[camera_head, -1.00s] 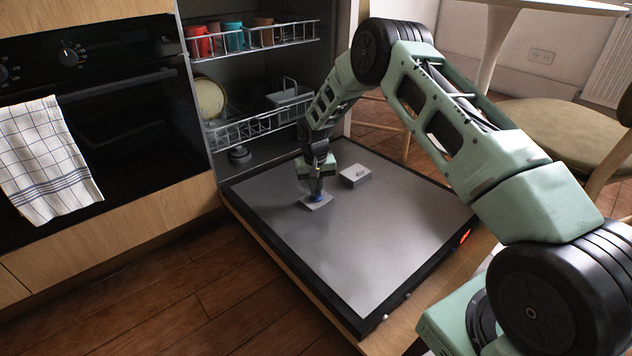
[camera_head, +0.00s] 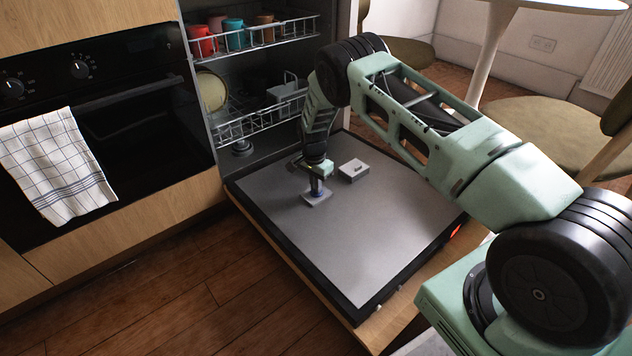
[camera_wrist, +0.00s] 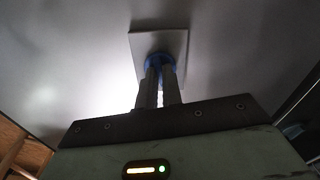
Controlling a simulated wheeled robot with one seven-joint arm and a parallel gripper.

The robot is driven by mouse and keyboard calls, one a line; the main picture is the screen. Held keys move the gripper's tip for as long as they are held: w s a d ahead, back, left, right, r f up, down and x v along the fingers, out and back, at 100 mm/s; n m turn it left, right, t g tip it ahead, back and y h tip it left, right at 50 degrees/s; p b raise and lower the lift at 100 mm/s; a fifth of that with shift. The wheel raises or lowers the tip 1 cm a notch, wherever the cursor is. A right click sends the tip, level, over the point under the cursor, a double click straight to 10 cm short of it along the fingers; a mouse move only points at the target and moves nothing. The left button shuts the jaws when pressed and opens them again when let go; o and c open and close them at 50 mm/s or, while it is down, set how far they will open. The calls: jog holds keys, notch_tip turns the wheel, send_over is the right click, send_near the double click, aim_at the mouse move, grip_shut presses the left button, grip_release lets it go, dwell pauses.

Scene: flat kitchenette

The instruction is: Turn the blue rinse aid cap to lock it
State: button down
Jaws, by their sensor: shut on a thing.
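The blue rinse aid cap (camera_wrist: 160,60) sits on a small square grey plate (camera_wrist: 174,42) on the inner face of the lowered dishwasher door (camera_head: 370,225). My gripper (camera_wrist: 160,85) reaches down onto the cap, its two fingers shut on the cap's sides. In the head view my gripper (camera_head: 317,187) stands over the plate (camera_head: 316,199), and the cap is mostly hidden by the fingers. The cap's exact turn angle cannot be told.
A raised grey box (camera_head: 353,170) stands on the door just right of my gripper. The racks (camera_head: 262,120) with cups and dishes are inside the dishwasher behind. Chairs (camera_head: 555,130) and a table (camera_head: 560,5) stand to the right. The near part of the door is clear.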

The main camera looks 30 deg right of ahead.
jog(key=shift+m, duration=1)
jog(key=c, duration=1.6)
grip_release()
jog(key=shift+o, duration=0.2)
jog(key=shift+r+p, duration=0.1)
jog(key=shift+p, duration=0.2)
notch_tip(320, 180, up, 17)
jog(key=p, duration=0.6)
jog(key=shift+w+a+p, duration=0.2)
jog(key=shift+a+p, duration=0.1)
jog(key=shift+a, duration=0.05)
jog(key=shift+r, duration=0.1)
